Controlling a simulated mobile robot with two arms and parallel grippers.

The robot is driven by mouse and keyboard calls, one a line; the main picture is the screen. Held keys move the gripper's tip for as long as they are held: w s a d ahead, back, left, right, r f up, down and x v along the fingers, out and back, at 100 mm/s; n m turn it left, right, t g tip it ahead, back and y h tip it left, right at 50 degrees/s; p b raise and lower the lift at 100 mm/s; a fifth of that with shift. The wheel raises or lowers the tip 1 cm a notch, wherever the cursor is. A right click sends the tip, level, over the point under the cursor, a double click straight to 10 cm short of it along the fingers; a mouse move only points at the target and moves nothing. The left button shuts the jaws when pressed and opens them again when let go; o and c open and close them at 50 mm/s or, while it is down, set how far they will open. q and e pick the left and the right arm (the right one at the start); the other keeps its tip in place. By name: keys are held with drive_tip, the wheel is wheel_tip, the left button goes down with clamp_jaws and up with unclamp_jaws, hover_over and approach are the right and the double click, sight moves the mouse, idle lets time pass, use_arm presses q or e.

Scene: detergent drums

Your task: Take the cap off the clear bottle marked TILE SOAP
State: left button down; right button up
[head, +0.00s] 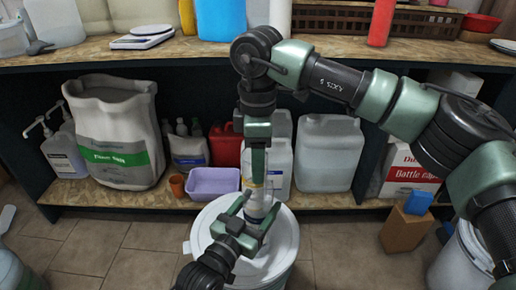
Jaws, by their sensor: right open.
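A clear bottle (259,206) with a label stands upright on the lid of a white drum (207,232). The label's words are too small to read. My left gripper (257,217) comes in from below and has one finger on each side of the bottle's body, closed on it. My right gripper (257,175) points straight down from above, open, with its fingers at the bottle's top. The cap is largely hidden by the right gripper, and I cannot tell whether the fingers touch it.
Behind, a low shelf holds a large sack (112,135), a lilac tub (213,183), a red can (226,145) and a clear canister (329,153). The upper shelf edge (400,52) runs close behind my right arm. A cardboard box (404,230) stands at right.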

drive_tip(key=shift+f, duration=0.15)
clamp_jaws()
